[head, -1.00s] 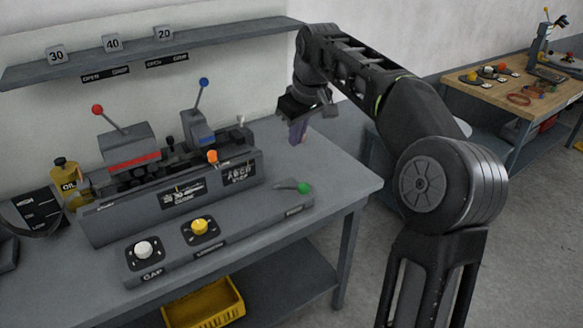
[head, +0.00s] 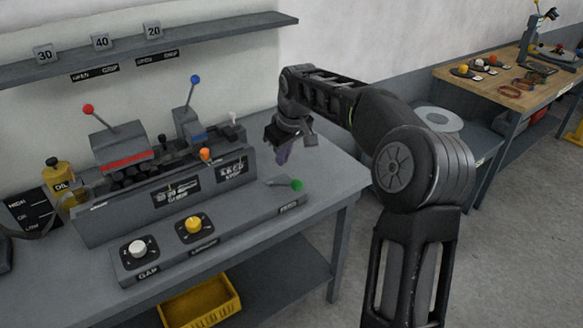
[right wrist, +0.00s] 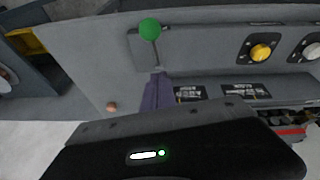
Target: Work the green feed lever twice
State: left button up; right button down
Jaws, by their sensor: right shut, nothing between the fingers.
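The green feed lever (head: 296,185) sticks out from the right end of the grey front panel, its green knob pointing right in the head view. The green knob (right wrist: 150,29) also shows at the top of the right wrist view, with its thin rod running down toward my fingers. My right gripper (head: 283,157) is shut and empty, fingers pointing down, above and behind the lever in the head view. In the right wrist view its purple fingers (right wrist: 155,92) are near the rod's lower end; I cannot tell whether they touch. My left gripper is not in view.
The panel also carries a yellow knob (head: 194,224) and a white knob (head: 138,248). The machine (head: 160,190) with red and blue ball levers stands behind it. A yellow oil can (head: 61,183) is at left. The bench top right of the lever is clear.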

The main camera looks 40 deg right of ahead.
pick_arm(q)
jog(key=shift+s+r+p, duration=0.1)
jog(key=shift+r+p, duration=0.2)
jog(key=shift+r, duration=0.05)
pick_arm(e)
jog(key=s+f, duration=0.3)
jog(key=shift+d, duration=0.3)
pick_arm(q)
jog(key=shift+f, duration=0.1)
